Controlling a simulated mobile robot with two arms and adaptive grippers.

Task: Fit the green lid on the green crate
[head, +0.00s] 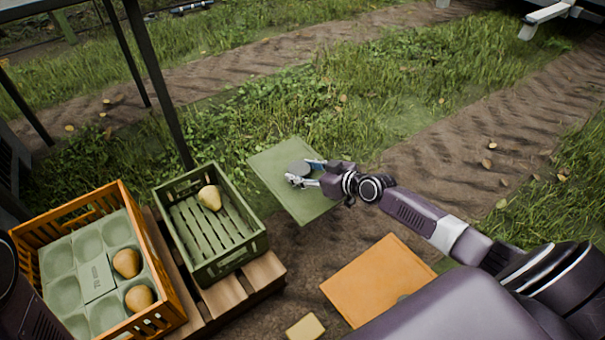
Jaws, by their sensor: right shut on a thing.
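The green lid (272,166) is a flat green panel with a grey round knob (299,168) near its middle. My right gripper (305,175) is shut on the knob and holds the lid just right of the green crate. The green crate (229,262) is open at the top, with slatted walls and floor, and one yellow pear (210,197) lies inside near its far end. The lid looks slightly turned relative to the crate; its exact height is hard to tell. My left gripper is not in view.
An orange crate (166,272) with a moulded green tray and two pears stands to the left. Both crates rest on a wooden pallet (257,278). An orange panel (372,277) and a small tan block (306,327) lie at the front. A dark post (160,90) rises behind the green crate.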

